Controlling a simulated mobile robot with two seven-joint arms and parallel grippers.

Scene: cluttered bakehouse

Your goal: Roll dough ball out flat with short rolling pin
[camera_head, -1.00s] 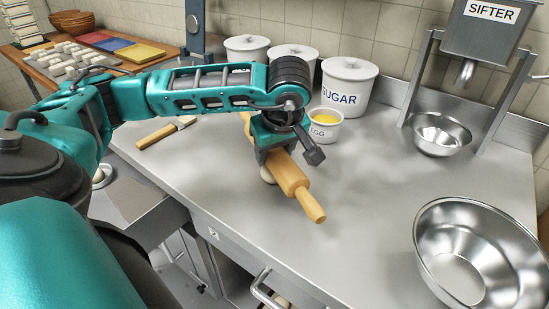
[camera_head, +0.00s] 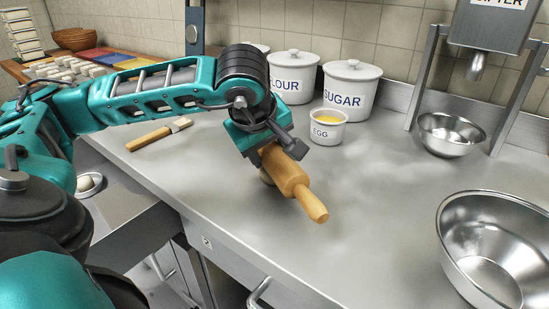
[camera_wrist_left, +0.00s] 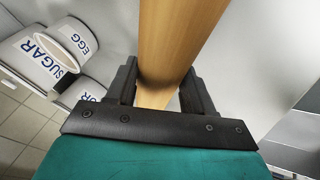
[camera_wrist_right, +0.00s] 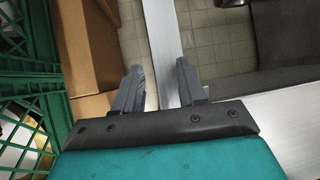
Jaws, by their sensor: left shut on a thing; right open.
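My left gripper (camera_head: 262,152) is shut on the short wooden rolling pin (camera_head: 289,179) and holds it over the steel counter. The pin slants, with its near handle pointing to the front right. In the left wrist view, the pin (camera_wrist_left: 172,40) runs between the two dark fingers (camera_wrist_left: 160,92).
A pastry brush (camera_head: 158,135) lies left on the counter. An egg cup (camera_head: 327,131), flour canister (camera_head: 291,88) and sugar canister (camera_head: 350,102) stand behind the pin. Steel bowls (camera_head: 451,143) (camera_head: 462,250) stand right. A green crate (camera_wrist_right: 50,82) is beside my right gripper.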

